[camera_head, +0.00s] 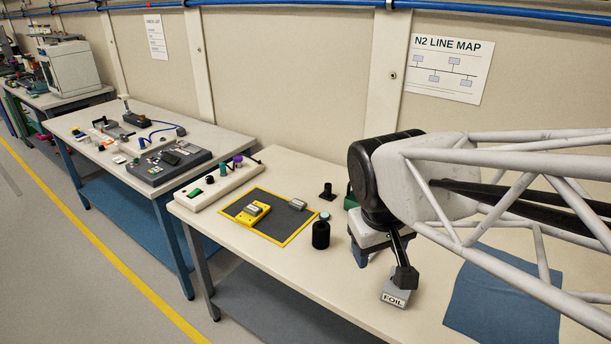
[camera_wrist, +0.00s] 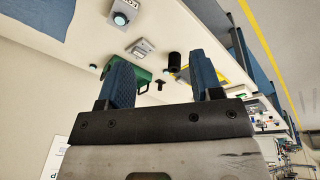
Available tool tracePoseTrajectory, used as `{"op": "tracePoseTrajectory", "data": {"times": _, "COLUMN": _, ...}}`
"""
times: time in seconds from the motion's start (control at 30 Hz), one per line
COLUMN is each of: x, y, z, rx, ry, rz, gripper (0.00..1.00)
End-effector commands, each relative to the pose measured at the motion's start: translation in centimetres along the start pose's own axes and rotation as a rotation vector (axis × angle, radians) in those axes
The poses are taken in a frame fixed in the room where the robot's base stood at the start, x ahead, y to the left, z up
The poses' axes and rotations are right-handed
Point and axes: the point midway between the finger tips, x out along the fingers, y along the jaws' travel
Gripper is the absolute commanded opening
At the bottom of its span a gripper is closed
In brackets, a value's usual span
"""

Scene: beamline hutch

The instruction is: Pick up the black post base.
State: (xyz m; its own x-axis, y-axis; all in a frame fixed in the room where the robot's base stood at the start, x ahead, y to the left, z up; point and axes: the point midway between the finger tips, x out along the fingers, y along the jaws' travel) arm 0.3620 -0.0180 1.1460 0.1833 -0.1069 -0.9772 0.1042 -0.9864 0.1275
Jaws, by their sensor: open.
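The black post base (camera_head: 327,191) is a small black piece with a flat foot and a short upright post. In the wrist view my gripper (camera_wrist: 166,86) is open and empty.
A green object (camera_head: 350,200) is partly hidden behind my arm, close to the post base. A yellow-edged dark mat (camera_head: 266,232) lies left. A grey FOIL box (camera_head: 394,294) and a blue cloth (camera_head: 503,297) are nearer and right. Bare bench lies behind the post base.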

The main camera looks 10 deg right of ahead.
Motion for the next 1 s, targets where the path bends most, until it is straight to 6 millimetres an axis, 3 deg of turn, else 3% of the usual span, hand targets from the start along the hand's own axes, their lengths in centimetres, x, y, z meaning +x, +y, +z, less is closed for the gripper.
{"op": "tracePoseTrajectory", "data": {"times": 0.53, "x": 2.7, "y": 4.2, "z": -12.0, "rx": -0.368, "ry": -0.143, "rz": 0.210, "gripper": 0.59}}
{"op": "tracePoseTrajectory", "data": {"times": 1.0, "x": 7.4, "y": 6.7, "z": -22.8, "rx": -0.694, "ry": -0.280, "rz": 0.375, "gripper": 0.59}}
